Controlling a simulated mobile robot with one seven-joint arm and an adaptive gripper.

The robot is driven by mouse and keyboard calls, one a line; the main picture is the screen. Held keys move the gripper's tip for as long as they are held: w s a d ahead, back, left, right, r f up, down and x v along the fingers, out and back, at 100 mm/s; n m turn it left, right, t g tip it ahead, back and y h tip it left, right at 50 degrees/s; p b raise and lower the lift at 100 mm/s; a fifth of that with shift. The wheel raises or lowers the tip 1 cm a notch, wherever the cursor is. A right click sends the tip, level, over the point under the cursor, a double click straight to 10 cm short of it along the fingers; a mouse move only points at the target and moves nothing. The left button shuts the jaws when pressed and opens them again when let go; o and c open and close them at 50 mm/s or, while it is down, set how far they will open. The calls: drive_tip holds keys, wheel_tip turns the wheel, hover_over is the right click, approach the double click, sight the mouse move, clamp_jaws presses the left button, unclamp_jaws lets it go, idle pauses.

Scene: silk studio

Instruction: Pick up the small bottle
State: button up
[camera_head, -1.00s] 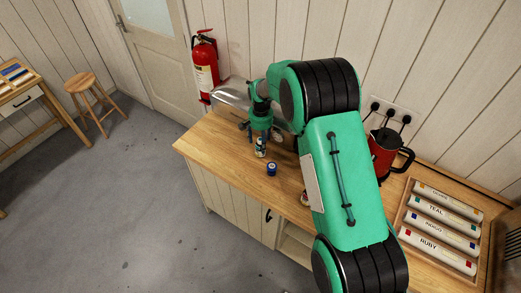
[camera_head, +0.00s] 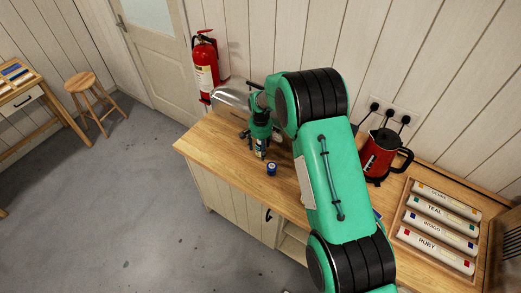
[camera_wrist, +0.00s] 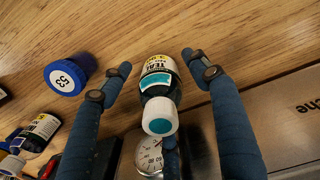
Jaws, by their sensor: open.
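A small dark bottle with a white-and-teal label reading TEAL (camera_wrist: 158,79) stands on the wooden counter, its white cap with a teal centre facing the wrist camera. In the head view the bottle (camera_head: 261,153) shows only partly below my gripper (camera_head: 260,140). In the wrist view my gripper (camera_wrist: 156,63) is open, with one blue finger on each side of the bottle. A gap shows between the bottle and each of these fingers. A third finger lies behind the cap, partly hidden.
A blue-lidded jar marked 53 (camera_wrist: 68,75) stands just left of the fingers. A round dial (camera_wrist: 149,157) sits below the bottle. A red kettle (camera_head: 383,155) and a tray of labelled rolls (camera_head: 403,219) are at the right.

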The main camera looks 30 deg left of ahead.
drive_tip(key=shift+c, duration=0.5)
drive_tip(key=c, duration=1.2)
drive_tip(key=shift+r, duration=0.1)
drive_tip(key=shift+r+b, duration=0.6)
drive_tip(key=shift+r, duration=4.35)
